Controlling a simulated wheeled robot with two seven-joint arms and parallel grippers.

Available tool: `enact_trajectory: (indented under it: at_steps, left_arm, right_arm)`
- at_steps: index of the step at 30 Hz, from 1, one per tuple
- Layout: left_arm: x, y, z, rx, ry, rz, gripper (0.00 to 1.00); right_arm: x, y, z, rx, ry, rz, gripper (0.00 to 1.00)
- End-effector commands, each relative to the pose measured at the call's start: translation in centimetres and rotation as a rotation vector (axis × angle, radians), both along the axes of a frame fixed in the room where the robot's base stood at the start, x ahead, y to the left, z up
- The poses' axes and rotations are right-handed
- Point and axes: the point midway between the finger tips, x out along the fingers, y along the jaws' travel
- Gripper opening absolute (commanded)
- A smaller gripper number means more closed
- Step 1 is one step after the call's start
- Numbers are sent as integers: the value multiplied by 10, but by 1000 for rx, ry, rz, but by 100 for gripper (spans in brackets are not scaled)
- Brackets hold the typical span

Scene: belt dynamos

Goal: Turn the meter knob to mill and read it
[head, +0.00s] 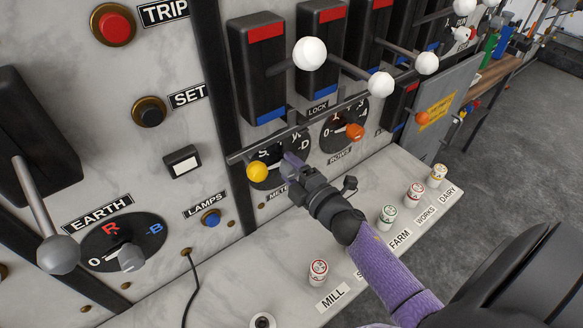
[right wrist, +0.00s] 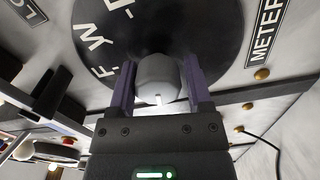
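The meter dial (head: 262,180) is a black disc low on the marble panel, partly hidden by my right gripper (head: 293,168). In the right wrist view the dial (right wrist: 105,45) shows white letters F, W and D. The grey meter knob (right wrist: 158,75) sits between the two purple fingers of the right gripper (right wrist: 160,85), which appear to touch both its sides. A small white mark on the knob faces the lower edge of that view. The METER label (right wrist: 265,35) is beside the dial. I cannot read which letter the knob points at. My left gripper is not in view.
A bar with a yellow ball (head: 257,171) crosses just in front of the dial. A neighbouring dial has an orange knob (head: 354,131). Levers with white balls (head: 309,53) stick out above. Several marked cylinders, one by the MILL label (head: 333,297), stand on the ledge.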

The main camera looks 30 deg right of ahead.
Motion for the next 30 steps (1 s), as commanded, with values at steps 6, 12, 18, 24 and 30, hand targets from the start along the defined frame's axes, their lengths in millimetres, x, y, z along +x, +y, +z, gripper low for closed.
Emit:
enact_trajectory:
  at_steps: [6, 12, 18, 24, 30]
  left_arm:
    - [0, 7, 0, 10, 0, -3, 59]
    - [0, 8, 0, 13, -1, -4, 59]
    - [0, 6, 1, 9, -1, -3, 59]
    - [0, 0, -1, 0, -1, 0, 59]
    - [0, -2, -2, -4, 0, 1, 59]
  right_arm:
    - [0, 0, 1, 1, -2, 1, 90]
    - [-3, 0, 1, 2, -3, 1, 90]
    - [-41, -3, 0, 3, 1, -1, 90]
    - [-84, -7, -1, 4, 0, -1, 90]
    - [-99, -8, 1, 1, -2, 0, 90]
